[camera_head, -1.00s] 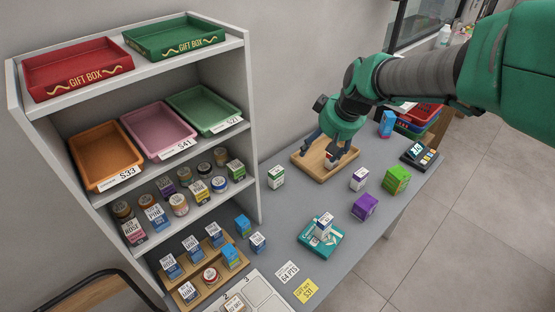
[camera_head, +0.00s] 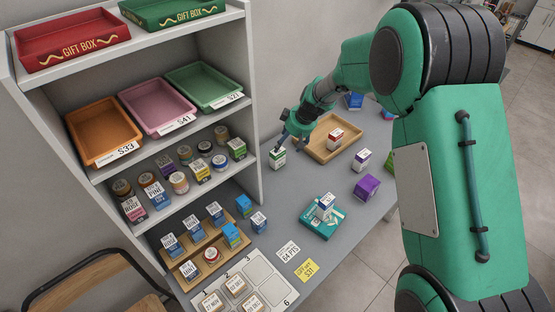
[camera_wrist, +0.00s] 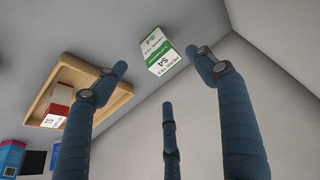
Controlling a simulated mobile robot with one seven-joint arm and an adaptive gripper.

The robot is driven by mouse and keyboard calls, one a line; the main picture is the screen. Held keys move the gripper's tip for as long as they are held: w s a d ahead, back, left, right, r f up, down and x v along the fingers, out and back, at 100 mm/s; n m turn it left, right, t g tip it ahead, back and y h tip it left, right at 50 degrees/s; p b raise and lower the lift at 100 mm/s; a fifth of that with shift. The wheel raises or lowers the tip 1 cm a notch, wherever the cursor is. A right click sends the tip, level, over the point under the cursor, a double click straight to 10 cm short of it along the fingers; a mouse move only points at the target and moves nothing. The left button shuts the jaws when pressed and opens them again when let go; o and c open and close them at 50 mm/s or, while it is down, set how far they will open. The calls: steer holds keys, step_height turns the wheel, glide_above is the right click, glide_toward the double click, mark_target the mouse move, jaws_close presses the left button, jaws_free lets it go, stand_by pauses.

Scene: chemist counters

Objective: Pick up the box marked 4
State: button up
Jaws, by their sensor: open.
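A white box with a green band (camera_head: 277,158) stands on the grey counter left of the wooden tray. In the wrist view this white-and-green box (camera_wrist: 157,51) shows between and just beyond the fingertips, its printing turned; I cannot surely read a lone 4 on it. My gripper (camera_head: 284,143) is just above this box, fingers spread and empty; the fingers also show in the wrist view (camera_wrist: 158,66). A red-and-white box (camera_head: 335,137) sits in the wooden tray (camera_head: 313,153). No other box shows a clear 4.
The grey shelf with gift boxes and trays stands close left of my gripper. A white-and-purple box (camera_head: 361,159), a purple box (camera_head: 366,187) and a turquoise box (camera_head: 318,224) bearing a small box (camera_head: 325,205) are on the counter. A numbered white tray (camera_head: 257,272) lies in front.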

mark_target(280, 153)
steer(key=shift+a+f, duration=0.1)
stand_by(0.3)
steer(key=shift+b+x, duration=0.7)
steer(key=shift+x, duration=3.55)
steer(key=shift+w, duration=0.1)
steer(key=shift+b+x, duration=0.6)
steer(key=shift+x, duration=2)
steer(key=c, duration=1.5)
